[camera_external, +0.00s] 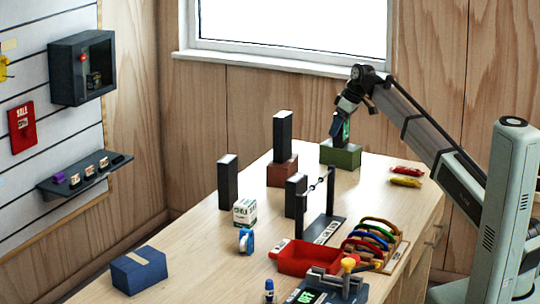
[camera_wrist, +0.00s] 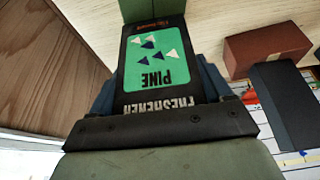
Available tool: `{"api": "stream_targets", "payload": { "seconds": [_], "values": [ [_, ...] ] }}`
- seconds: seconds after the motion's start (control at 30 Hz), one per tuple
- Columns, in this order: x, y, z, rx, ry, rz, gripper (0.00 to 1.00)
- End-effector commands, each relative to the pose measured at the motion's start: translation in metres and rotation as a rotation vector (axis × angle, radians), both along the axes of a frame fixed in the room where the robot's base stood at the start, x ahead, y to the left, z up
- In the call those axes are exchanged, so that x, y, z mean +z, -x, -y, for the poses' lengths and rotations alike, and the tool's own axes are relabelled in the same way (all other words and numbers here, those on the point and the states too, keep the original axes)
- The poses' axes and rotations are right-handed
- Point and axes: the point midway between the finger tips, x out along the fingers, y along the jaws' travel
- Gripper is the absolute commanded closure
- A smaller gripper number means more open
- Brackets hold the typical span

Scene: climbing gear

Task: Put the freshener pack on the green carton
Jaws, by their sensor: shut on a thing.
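The freshener pack (camera_wrist: 152,62) is dark with a green panel, several small triangles and the word PINE, upside down in the wrist view. My gripper (camera_wrist: 160,88) is shut on it, one finger at each side. In the external view, my gripper (camera_external: 343,116) holds the pack (camera_external: 338,129) over the green carton (camera_external: 341,157) at the far end of the table. The pack's lower end is at the carton's top; I cannot tell whether they touch. The carton also shows at the top of the wrist view (camera_wrist: 150,8), partly hidden behind the pack.
A red-brown block (camera_external: 282,172) with a dark upright block (camera_external: 282,136) stands left of the carton. Red and yellow items (camera_external: 406,176) lie to its right. A red tray (camera_external: 305,259), a rack of coloured rings (camera_external: 372,239) and a blue box (camera_external: 138,270) are nearer the front.

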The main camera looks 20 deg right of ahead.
Motion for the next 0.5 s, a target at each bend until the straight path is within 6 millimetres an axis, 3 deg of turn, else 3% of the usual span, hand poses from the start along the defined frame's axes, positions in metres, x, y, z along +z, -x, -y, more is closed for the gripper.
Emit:
{"api": "stream_targets", "payload": {
  "seconds": [0.03, 0.07, 0.1, 0.27, 0.5],
  "values": [
    [-0.0016, 0.0001, 0.0000, 0.000, 0.000, 0.000, 0.54],
    [-0.0012, 0.0001, 0.0000, 0.000, 0.000, 0.000, 0.19],
    [-0.0011, 0.0001, 0.0000, 0.000, 0.000, 0.000, 0.15],
    [-0.0009, 0.0000, 0.0000, 0.000, 0.000, 0.000, 0.00],
    [0.0000, 0.0000, 0.0000, 0.000, 0.000, 0.000, 0.00]
  ]
}}
